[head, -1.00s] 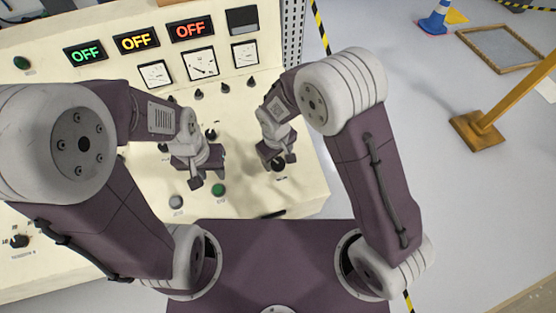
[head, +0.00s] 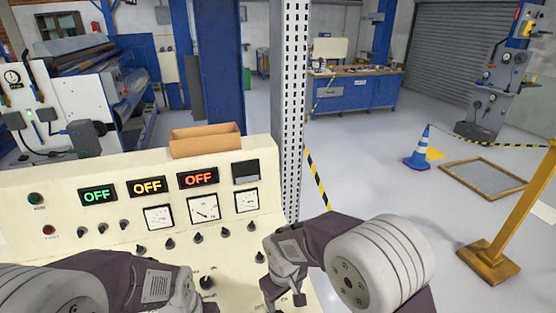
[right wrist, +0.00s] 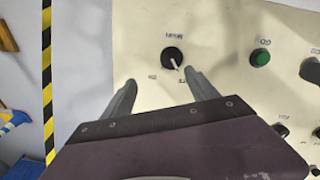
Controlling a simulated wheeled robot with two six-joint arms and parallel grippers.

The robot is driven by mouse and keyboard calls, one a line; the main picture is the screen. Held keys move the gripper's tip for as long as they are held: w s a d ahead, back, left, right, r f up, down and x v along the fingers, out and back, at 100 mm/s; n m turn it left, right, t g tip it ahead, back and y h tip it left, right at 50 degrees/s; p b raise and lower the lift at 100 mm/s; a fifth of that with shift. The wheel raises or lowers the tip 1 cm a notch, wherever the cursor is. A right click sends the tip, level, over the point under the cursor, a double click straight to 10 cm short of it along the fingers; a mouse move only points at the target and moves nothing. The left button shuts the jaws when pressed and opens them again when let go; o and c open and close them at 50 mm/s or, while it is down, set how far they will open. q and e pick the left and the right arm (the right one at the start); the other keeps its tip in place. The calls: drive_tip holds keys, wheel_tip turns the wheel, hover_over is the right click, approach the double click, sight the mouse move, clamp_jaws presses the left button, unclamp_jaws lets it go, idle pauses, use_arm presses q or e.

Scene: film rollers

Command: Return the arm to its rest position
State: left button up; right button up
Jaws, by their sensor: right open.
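My right gripper (head: 283,298) is low in the head view, over the right front part of the cream control panel (head: 100,258). In the right wrist view my right gripper (right wrist: 160,80) has its two fingers apart with nothing between them. A black round knob (right wrist: 172,58) with a pale pointer shows just beyond the fingertips; I cannot tell how far below them it is. My left arm (head: 130,280) comes in at the lower left of the head view, and its fingers are cut off by the bottom edge.
The panel carries green, yellow and red OFF displays (head: 147,186), dial gauges (head: 203,210) and several small knobs. A green button (right wrist: 261,58) is right of the black knob. A perforated metal post (head: 290,100) stands behind the panel. A yellow stand (head: 490,260) is on the floor at right.

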drive_tip(key=s+d+r+m, duration=0.2)
drive_tip(key=s+d+m, duration=0.1)
drive_tip(key=d, duration=0.5)
drive_tip(key=s+d+r+m, duration=0.2)
drive_tip(key=d+m, duration=0.1)
drive_tip(key=d, duration=0.5)
drive_tip(key=s+f+m, duration=0.1)
drive_tip(key=s+f, duration=0.1)
drive_tip(key=s, duration=0.3)
drive_tip(key=shift+s+d+f+m, duration=0.2)
drive_tip(key=shift+s+f+m, duration=0.05)
drive_tip(key=shift+s+m, duration=0.15)
